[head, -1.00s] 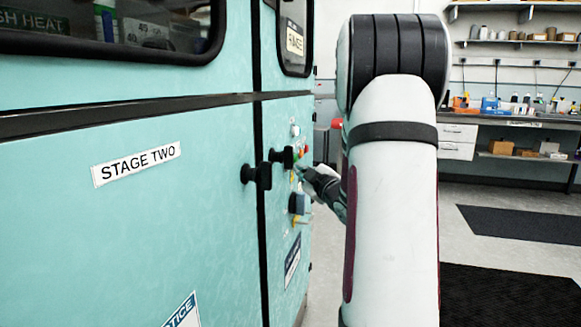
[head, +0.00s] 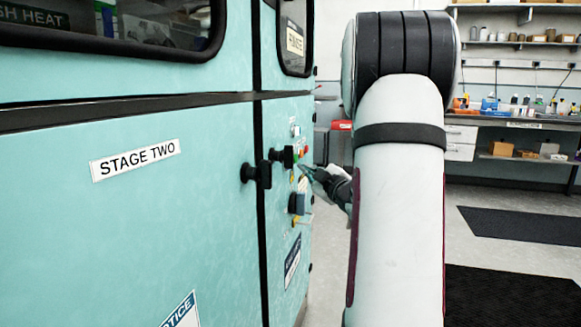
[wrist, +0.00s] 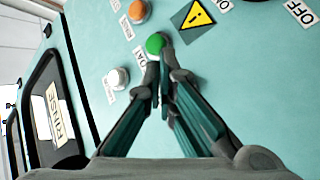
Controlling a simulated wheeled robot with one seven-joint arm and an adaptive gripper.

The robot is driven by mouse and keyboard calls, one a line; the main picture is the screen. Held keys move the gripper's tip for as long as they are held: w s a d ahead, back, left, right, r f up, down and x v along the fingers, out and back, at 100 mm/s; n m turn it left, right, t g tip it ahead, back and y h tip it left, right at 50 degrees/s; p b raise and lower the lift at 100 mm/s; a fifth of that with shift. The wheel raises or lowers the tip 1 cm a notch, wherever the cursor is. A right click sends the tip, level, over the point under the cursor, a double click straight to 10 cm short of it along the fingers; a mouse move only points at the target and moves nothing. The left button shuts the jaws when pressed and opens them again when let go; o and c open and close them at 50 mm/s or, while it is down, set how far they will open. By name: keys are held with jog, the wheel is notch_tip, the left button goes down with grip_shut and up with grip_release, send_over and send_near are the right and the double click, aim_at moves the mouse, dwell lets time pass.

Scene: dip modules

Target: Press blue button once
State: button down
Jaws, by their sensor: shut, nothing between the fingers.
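No clearly blue button shows in either view. In the wrist view a green button (wrist: 155,44) is just beyond my fingertips, with an orange button (wrist: 138,10) above it and a pale white button (wrist: 118,78) to its left. In the head view the pale button (head: 295,130) sits high on the teal panel, above the red-orange button (head: 304,150). My gripper (wrist: 161,72) is shut and empty, pointing at the panel close to the green button. I cannot tell whether it touches. It also shows in the head view (head: 304,170), partly hidden by my arm.
Black handles (head: 257,173) stick out along the cabinet door edge, left of the buttons. A yellow warning sign (wrist: 196,15) is right of the green button. Open floor lies right of the cabinet.

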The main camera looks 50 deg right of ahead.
jog(key=s, duration=0.1)
jog(key=s+d, duration=0.1)
jog(key=s, duration=0.2)
jog(key=shift+d+b, duration=0.3)
jog(key=shift+b, duration=0.05)
dwell(0.8)
